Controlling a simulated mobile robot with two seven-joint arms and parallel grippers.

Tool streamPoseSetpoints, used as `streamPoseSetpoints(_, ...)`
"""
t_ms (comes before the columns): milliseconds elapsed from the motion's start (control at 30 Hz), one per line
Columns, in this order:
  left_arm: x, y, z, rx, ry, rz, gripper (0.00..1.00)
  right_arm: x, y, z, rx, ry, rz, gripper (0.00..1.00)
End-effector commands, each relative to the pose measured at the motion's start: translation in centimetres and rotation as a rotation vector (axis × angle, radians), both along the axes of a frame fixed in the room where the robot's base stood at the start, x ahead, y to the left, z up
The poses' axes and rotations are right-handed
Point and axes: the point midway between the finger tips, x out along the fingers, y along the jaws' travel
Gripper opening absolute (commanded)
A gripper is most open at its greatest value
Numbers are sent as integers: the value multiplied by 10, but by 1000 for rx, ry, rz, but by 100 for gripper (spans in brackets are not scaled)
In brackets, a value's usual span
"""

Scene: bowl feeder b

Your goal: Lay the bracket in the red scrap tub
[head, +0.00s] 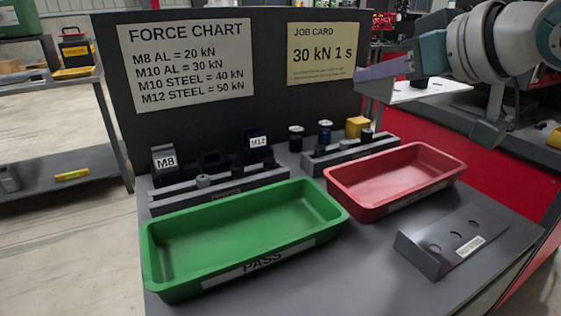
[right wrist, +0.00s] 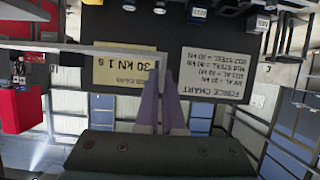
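My left gripper is not in view.
A green PASS tub (head: 155,238) stands left of the red tub, empty. A dark upright panel (head: 270,70) with a force chart and job card closes the bench's back.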

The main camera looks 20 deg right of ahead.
Motion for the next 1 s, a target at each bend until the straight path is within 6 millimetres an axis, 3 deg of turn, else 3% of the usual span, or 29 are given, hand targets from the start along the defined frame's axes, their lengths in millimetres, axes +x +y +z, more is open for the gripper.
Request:
streamPoseSetpoints(33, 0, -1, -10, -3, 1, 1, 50, 0, 0, -22, 2, 4, -1, 0)
streamPoseSetpoints(100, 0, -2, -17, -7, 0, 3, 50, -1, 0, -44, 0, 5, -1, 0)
streamPoseSetpoints(333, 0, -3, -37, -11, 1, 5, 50, 0, 0, -105, 0, 2, 0, 0)
streamPoseSetpoints(667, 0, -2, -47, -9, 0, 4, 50, 0, 1, -135, -1, 0, 1, 0)
streamPoseSetpoints(833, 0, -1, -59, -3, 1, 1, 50, 0, 1, -164, 0, 1, 1, 0)
streamPoseSetpoints(1000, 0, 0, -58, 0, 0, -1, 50, 0, 1, -167, -2, -2, 2, 0)
